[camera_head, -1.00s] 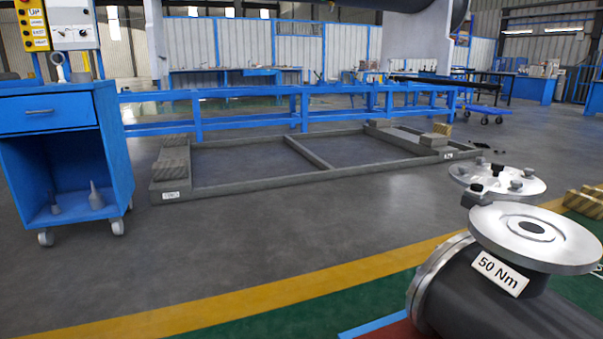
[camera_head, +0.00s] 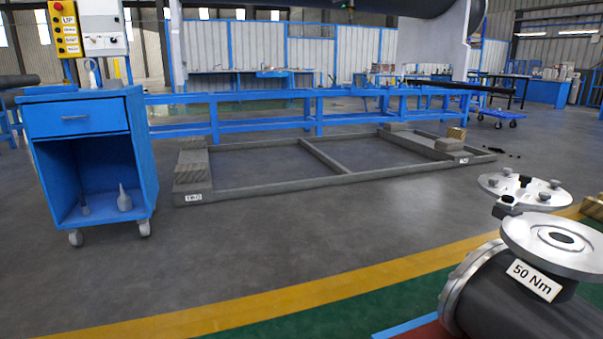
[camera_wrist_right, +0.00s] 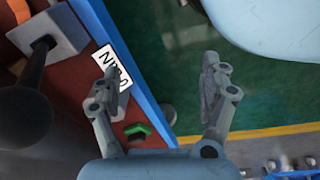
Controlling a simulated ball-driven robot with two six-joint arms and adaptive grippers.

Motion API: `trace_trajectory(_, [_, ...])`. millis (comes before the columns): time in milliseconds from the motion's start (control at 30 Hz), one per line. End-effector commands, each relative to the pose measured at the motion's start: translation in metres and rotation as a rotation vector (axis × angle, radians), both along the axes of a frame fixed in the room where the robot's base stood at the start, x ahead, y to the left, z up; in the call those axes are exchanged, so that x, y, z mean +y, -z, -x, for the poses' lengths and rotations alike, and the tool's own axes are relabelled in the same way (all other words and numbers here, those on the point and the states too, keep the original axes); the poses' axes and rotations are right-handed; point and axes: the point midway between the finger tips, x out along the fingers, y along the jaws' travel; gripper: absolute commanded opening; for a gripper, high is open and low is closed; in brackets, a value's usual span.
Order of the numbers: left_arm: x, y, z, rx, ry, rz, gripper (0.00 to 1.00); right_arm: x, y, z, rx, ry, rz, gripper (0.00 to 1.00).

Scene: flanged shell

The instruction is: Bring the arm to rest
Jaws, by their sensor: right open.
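My right gripper (camera_wrist_right: 161,82) shows in the right wrist view. Its two fingers stand wide apart with nothing between them. Below them lie a red surface with a blue edge and a green floor. Neither gripper shows in the head view. The dark flanged shell (camera_head: 506,304) is at the lower right of the head view. It has a pale round flange on top and a white "50 Nm" label (camera_head: 534,280). A separate pale disc with several studs (camera_head: 524,191) is just behind it.
A blue cabinet (camera_head: 92,150) on castors stands at the left. A grey floor frame (camera_head: 262,183) lies mid-floor before a long blue rack (camera_head: 250,127). In the wrist view, a white label (camera_wrist_right: 111,67) and a small green part (camera_wrist_right: 138,131) are near the left finger.

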Motion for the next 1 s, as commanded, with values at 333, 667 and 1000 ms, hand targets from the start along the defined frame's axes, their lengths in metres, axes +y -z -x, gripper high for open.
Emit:
trace_trajectory(333, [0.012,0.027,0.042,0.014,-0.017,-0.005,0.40,-0.012,0.027,0.042,0.014,0.017,0.005,0.79])
trace_trajectory(667, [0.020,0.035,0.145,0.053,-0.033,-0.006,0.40,-0.020,0.035,0.145,0.054,0.033,0.006,0.79])
trace_trajectory(1000, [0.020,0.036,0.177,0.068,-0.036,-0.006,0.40,-0.020,0.036,0.177,0.068,0.036,0.006,0.79])
